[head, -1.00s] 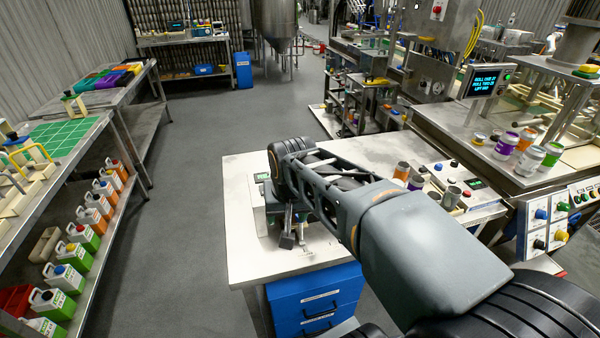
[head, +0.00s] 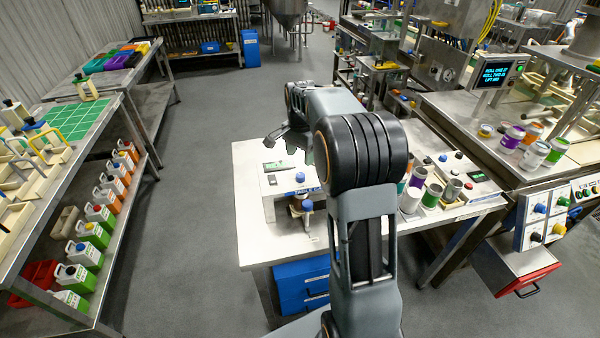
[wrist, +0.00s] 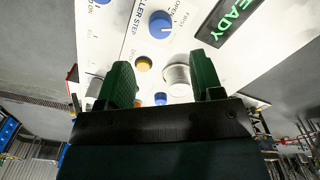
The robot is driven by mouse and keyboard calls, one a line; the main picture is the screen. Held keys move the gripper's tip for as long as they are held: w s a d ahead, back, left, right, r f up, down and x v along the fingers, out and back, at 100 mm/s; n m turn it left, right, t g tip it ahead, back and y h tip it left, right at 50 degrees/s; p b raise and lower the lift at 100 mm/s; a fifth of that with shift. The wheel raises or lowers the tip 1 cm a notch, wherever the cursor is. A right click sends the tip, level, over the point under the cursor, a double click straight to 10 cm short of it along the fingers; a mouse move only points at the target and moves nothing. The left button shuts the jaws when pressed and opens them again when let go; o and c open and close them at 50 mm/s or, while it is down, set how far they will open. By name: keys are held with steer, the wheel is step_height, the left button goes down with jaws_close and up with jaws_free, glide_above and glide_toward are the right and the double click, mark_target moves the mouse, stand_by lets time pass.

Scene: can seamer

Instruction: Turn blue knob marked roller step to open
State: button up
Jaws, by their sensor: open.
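The blue knob (wrist: 160,24) marked roller step sits on a white panel (wrist: 115,45) at the top of the wrist view. Lettering for "open" and "first" is beside it; I cannot read its pointer surely. A green "READY" display (wrist: 230,20) is to its right. My gripper (wrist: 163,80) is open and empty, its dark green fingers apart and short of the knob. In the head view my gripper (head: 285,137) hangs above the small white machine (head: 285,186) on the bench. A blue knob (head: 300,177) shows on that machine; I cannot tell whether it is the same one.
An amber button (wrist: 143,63) and a silver round part (wrist: 178,80) lie near the fingers in the wrist view. Several cans (head: 432,195) stand right of my arm on the bench (head: 255,230). A red-edged drawer (head: 515,275) juts out at right.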

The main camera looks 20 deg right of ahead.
mark_target(300, 174)
step_height(300, 174, down, 8)
steer(key=shift+f+p, duration=0.1)
steer(key=shift+p, duration=0.35)
steer(key=shift+c, duration=0.4)
steer(key=c, duration=0.8)
steer(key=shift+c, duration=0.2)
steer(key=shift+n, duration=0.3)
steer(key=n+b, duration=0.1)
steer(key=n, duration=0.3)
steer(key=shift+n, duration=0.3)
steer(key=n+b, duration=0.1)
steer(key=n, duration=0.4)
steer(key=shift+n, duration=0.6)
